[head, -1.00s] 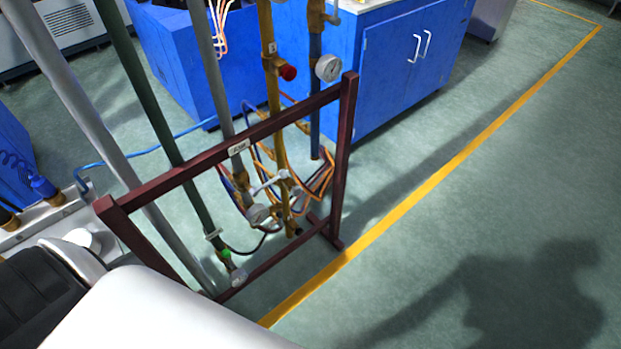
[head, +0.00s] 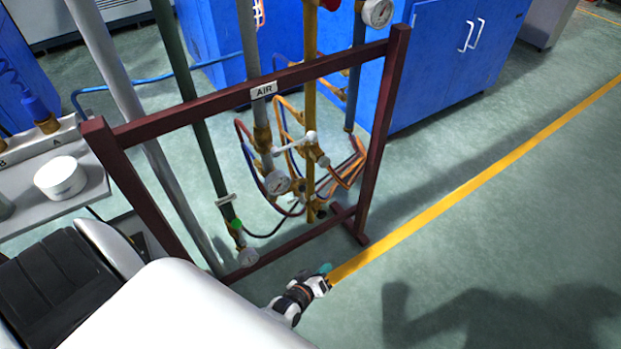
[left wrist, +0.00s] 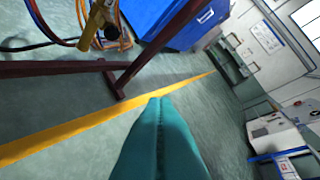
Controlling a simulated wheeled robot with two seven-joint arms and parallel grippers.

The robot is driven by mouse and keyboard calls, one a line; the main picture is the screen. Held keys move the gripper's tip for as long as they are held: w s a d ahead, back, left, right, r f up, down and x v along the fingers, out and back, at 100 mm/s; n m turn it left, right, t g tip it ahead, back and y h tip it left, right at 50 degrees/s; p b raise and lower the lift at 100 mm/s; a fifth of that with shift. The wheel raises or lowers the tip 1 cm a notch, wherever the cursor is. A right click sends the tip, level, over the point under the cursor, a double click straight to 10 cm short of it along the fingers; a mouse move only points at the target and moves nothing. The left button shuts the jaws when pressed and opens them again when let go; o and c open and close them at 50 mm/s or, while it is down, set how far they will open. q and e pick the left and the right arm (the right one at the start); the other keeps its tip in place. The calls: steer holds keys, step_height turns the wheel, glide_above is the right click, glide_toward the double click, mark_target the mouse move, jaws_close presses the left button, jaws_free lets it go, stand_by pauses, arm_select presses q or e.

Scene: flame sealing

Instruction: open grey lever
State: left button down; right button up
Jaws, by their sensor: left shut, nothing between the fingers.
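A light grey lever (head: 294,143) sits on the valves of the pipe rack, below the "AIR" label (head: 264,90). It lies roughly level, between the grey pipe (head: 249,45) and the yellow pipe (head: 311,75). My left gripper (head: 323,270) is low at the right of the rack, outside the frame and well apart from the lever. Its teal fingers (left wrist: 160,102) are closed together and empty in the left wrist view. I cannot make out the lever in the left wrist view. My right gripper is not in view.
The dark red rack frame (head: 383,130) stands between my body and the pipes. A green pipe (head: 190,100), gauges (head: 277,182) and coloured hoses crowd around the valves. Blue cabinets (head: 440,60) stand behind. The floor right of the yellow line (head: 450,200) is clear.

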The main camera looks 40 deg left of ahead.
mark_target(295, 144)
arm_select(q)
steer(key=w+a+r+n+t+y+b, duration=0.4)
steer(key=w+r+n+t+b, duration=0.3)
steer(key=w+n+b, duration=0.35)
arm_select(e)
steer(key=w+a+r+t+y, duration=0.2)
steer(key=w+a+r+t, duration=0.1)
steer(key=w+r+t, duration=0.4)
arm_select(q)
steer(key=s+a+r+n+g+y+b, duration=0.1)
steer(key=a+r+n+y+b, duration=0.2)
steer(key=n+y, duration=0.4)
steer(key=a+r+n+g+y+b, duration=0.2)
steer(key=r+n+y+b, duration=0.3)
steer(key=n, duration=0.7)
steer(key=a+y+b, duration=0.1)
steer(key=y+b, duration=0.1)
steer(key=shift+s+a+y+b, duration=0.3)
steer(key=shift+s+b, duration=0.05)
steer(key=shift+b, duration=0.05)
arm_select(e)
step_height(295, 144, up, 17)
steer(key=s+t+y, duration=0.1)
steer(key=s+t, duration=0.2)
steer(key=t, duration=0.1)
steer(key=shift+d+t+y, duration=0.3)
arm_select(q)
steer(key=shift+r, duration=0.1)
